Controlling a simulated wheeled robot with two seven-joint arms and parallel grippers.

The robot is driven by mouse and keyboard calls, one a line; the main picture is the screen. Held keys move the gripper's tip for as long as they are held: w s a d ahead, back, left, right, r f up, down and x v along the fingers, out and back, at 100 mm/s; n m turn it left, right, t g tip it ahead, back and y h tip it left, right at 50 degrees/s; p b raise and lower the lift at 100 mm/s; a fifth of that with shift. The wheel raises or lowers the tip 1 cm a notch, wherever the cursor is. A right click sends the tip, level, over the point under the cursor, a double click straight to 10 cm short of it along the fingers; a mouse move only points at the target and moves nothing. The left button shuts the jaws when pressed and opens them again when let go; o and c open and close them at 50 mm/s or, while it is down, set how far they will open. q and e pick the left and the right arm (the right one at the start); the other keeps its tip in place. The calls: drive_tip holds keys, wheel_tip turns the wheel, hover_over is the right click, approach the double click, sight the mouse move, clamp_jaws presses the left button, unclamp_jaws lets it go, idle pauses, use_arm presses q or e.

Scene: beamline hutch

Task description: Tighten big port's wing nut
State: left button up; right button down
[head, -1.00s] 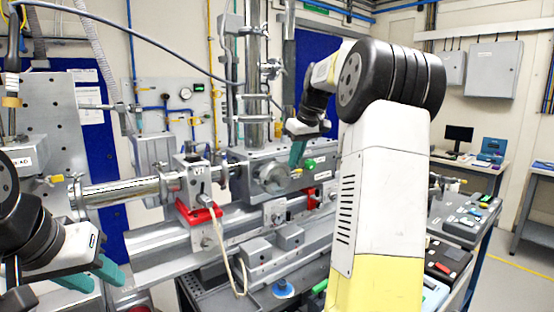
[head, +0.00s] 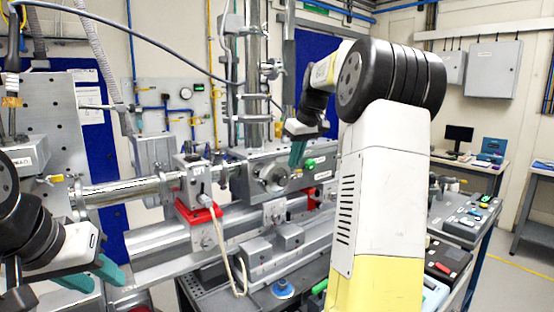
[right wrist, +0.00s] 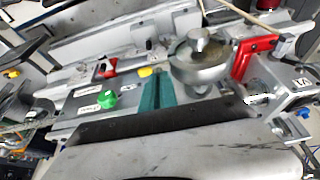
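The big round metal port (head: 272,178) faces front on the grey chamber box in the head view. In the right wrist view the round port (right wrist: 200,62) is at the upper right. I cannot clearly make out its wing nut. My right gripper (head: 297,154) is just above and to the right of the port in the head view. Its teal fingers in the right wrist view (right wrist: 160,90) lie side by side, shut, with nothing visible between them. My left gripper (head: 98,277) is open and empty at the lower left, well away from the port.
A green knob (head: 309,164) is on the box right of the port. It also shows in the right wrist view (right wrist: 105,98), beside a red knob (right wrist: 107,68) and a yellow one (right wrist: 146,72). A red bracket (right wrist: 250,58) stands beside the port. Rails run below.

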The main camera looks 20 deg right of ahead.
drive_tip(key=m+h, duration=0.1)
drive_tip(key=m, duration=0.3)
drive_tip(key=m+h, duration=0.2)
drive_tip(key=m, duration=0.2)
drive_tip(key=a+m+g+h, duration=0.1)
drive_tip(key=m, duration=0.3)
drive_tip(key=shift+w+h, duration=0.2)
drive_tip(key=shift+h, duration=0.1)
drive_tip(key=m+g, duration=0.1)
drive_tip(key=m, duration=0.1)
drive_tip(key=m+h, duration=0.1)
drive_tip(key=m, duration=0.2)
drive_tip(key=m+g, duration=0.1)
drive_tip(key=m, duration=0.1)
drive_tip(key=shift+w+a+m+g, duration=0.2)
drive_tip(key=shift+w+m+g, duration=0.1)
drive_tip(key=m+g, duration=0.1)
drive_tip(key=m, duration=0.3)
drive_tip(key=shift+w+m+g, duration=0.2)
drive_tip(key=shift+m+g, duration=0.1)
drive_tip(key=shift+g, duration=0.1)
drive_tip(key=shift+d+r, duration=0.1)
drive_tip(key=c, duration=1.9)
unclamp_jaws()
